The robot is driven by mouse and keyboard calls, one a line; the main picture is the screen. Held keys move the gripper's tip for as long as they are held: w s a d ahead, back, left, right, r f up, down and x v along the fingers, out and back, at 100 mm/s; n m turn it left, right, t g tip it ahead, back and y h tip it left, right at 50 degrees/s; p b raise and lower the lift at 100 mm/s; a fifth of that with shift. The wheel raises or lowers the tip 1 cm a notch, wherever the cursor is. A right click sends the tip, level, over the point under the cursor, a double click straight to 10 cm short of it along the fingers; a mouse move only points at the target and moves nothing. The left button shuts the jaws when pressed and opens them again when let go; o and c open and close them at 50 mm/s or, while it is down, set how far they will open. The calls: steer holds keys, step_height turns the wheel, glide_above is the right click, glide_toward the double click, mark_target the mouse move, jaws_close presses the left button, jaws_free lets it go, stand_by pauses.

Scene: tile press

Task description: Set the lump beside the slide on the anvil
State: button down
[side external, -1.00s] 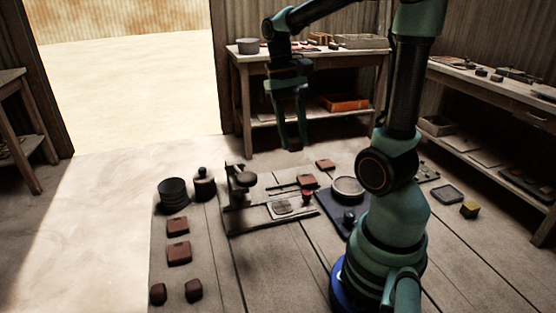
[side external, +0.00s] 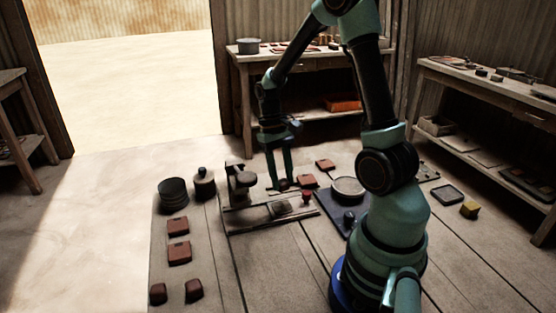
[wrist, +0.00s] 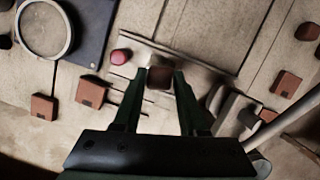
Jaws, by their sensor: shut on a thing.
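My gripper (side external: 283,184) is shut on a dark reddish-brown lump (wrist: 159,77), which shows between the fingertips in the wrist view. In the side view the lump is small and partly hidden by the fingers. The gripper points down just behind the slide (side external: 281,208), a grey plate with a red knob (side external: 307,196) at its right end. In the wrist view the lump covers part of the slide; the red knob (wrist: 120,57) is left of it. The dark press (side external: 240,190) stands left of the gripper. I cannot make out the anvil distinctly or the gap below the lump.
Brown square tiles (side external: 179,252) and two loose lumps (side external: 193,290) lie at the front left. Dark pots (side external: 173,194) stand left of the press. A round sieve (side external: 348,187) sits on a blue board right of the slide. Bare boards lie in front.

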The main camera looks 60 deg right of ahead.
mark_target(282, 206)
steer(key=shift+f, duration=2.85)
steer(key=shift+f, duration=0.15)
steer(key=shift+c, duration=2.3)
jaws_free()
steer(key=v, duration=1.2)
steer(key=a+r+n+t, duration=0.2)
steer(key=a+r, duration=0.1)
steer(key=a, duration=0.2)
steer(key=s+a+r+n+t+h, duration=0.1)
steer(key=a+r+n+t, duration=0.1)
steer(key=a, duration=0.4)
steer(key=s+a+r+n+t, duration=0.1)
steer(key=a+r+t, duration=0.3)
steer(key=a+r, duration=0.1)
steer(key=shift+s+a+r+n+h, duration=0.1)
steer(key=shift+a+r+n+h, duration=0.2)
steer(key=shift+r+n, duration=0.1)
